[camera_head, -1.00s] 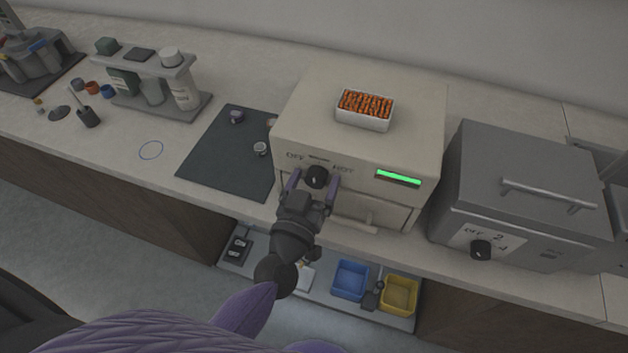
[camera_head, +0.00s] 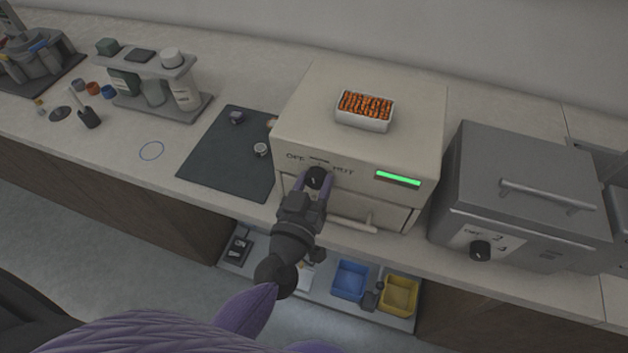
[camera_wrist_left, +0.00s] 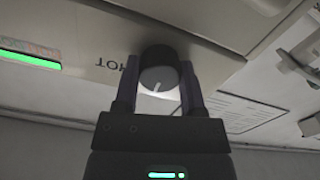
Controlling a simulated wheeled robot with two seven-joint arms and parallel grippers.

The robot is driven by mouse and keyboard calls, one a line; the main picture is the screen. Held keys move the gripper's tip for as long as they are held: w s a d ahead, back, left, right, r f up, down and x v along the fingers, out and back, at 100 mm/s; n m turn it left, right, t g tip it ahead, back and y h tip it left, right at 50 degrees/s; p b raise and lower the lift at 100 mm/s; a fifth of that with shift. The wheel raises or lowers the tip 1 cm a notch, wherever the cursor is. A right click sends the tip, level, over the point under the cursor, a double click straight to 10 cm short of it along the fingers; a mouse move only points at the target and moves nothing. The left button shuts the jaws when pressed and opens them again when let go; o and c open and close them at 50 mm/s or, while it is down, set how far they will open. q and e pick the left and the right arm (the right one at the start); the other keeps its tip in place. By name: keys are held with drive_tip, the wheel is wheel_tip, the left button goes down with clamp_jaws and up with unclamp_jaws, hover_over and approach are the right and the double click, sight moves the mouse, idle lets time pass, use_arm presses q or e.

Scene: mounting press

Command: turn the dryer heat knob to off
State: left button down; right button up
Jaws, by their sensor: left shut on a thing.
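The dryer (camera_head: 345,130) is a beige box on the counter with OFF and HOT lettering and a lit green display (camera_head: 398,178) on its front. Its black heat knob (camera_head: 317,178) sits between the two words. My left gripper (camera_head: 315,184) has its fingers on both sides of the knob and is shut on it. The left wrist view shows the knob (camera_wrist_left: 159,72) between the fingers, with a pale pointer line on its face. The HOT lettering is partly behind a finger there, and OFF is not visible in it. My right gripper is not in view.
A white tray of orange-brown pieces (camera_head: 365,111) sits on the dryer. A grey box with its own black knob (camera_head: 480,250) stands to the right. A dark mat (camera_head: 225,160) with small items lies left. Blue (camera_head: 351,279) and yellow (camera_head: 399,296) bins are on a lower shelf.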

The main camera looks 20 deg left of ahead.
use_arm(q)
drive_tip(key=n, duration=0.5)
drive_tip(key=shift+p, duration=0.35)
drive_tip(key=n, duration=0.5)
drive_tip(key=shift+n, duration=0.3)
drive_tip(key=shift+c, duration=0.8)
unclamp_jaws()
drive_tip(key=shift+s, duration=0.1)
drive_tip(key=s, duration=0.9)
drive_tip(key=shift+s+a, duration=0.15)
drive_tip(key=shift+s, duration=0.25)
